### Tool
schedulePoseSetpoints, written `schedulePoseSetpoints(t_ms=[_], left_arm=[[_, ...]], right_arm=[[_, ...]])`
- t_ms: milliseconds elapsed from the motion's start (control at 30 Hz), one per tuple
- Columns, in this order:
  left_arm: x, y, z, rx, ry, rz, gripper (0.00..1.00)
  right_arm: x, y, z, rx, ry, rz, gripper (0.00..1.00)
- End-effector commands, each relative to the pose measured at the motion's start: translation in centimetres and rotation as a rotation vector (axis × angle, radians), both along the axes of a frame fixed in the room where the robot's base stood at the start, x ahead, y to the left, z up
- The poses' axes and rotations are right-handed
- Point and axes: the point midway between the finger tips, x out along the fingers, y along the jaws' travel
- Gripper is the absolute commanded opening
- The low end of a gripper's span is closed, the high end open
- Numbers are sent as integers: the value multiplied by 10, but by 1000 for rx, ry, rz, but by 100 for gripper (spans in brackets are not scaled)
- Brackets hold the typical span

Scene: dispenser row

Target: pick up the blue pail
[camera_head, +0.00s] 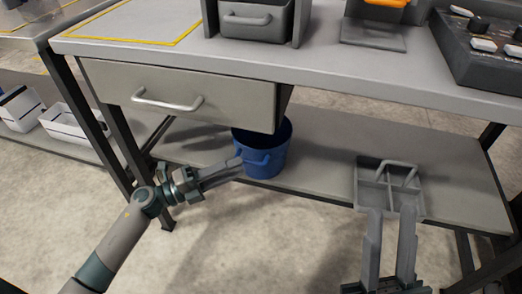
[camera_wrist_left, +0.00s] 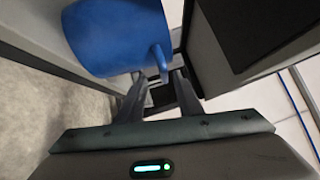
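The blue pail (camera_head: 262,162) stands upright on the table's lower shelf (camera_head: 320,150), partly under the drawer. A small blue handle shows on its side. My left gripper (camera_head: 241,165) reaches the pail's left front side with its fingertips. In the left wrist view the pail (camera_wrist_left: 115,35) fills the upper left, and its handle (camera_wrist_left: 161,62) lies at the gap between the fingertips of my left gripper (camera_wrist_left: 158,78). These fingers are apart; I cannot tell whether they touch the handle. My right gripper (camera_head: 391,212) is open and empty, in front of the grey caddy.
The grey divided caddy (camera_head: 367,183) with a handle sits at the shelf's right. A closed drawer (camera_head: 215,93) hangs above the pail. The tabletop (camera_head: 330,67) holds dispensers and a control box (camera_head: 484,55). White bins (camera_head: 75,128) stand at the far left.

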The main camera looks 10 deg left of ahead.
Motion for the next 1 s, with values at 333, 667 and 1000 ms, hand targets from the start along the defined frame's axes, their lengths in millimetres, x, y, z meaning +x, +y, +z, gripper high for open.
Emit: schedulePoseSetpoints(t_ms=[333,667,1000], left_arm=[[8,-16,7,0,-3,-2,33],[26,-43,13,0,0,0,33],[26,-43,13,0,0,0,33]], right_arm=[[-2,0,-1,3,-5,0,31],[-3,-4,9,14,-58,-5,31],[-3,-5,8,15,-54,-6,31]])
